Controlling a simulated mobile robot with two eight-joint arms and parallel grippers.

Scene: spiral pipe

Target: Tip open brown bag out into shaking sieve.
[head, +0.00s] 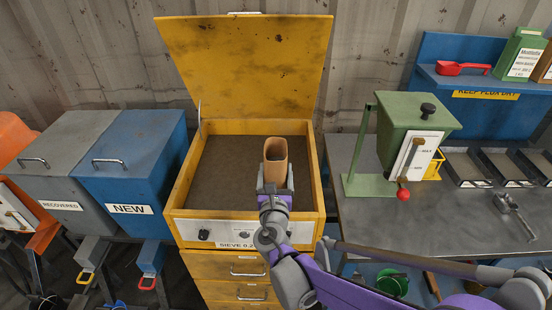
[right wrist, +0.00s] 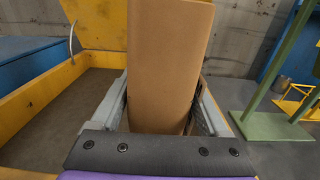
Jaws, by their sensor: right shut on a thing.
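The brown bag (head: 276,152) stands upright over the sieve, its open mouth facing up in the head view. My right gripper (head: 275,187) is shut on it, with a finger on each side. The bag (right wrist: 166,70) fills the middle of the right wrist view between the two fingers (right wrist: 160,110). The yellow shaking sieve (head: 217,172) has its lid (head: 245,65) raised at the back. A brown mesh or bed shows inside its frame. The bag's contents are hidden. My left gripper is not in view.
A blue NEW bin (head: 135,165) and a grey RECOVERED bin (head: 60,160) stand left of the sieve. A green hopper (head: 412,130) with a red knob stands on the grey bench (head: 440,225) at right. A red scoop (head: 462,68) lies on the blue shelf.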

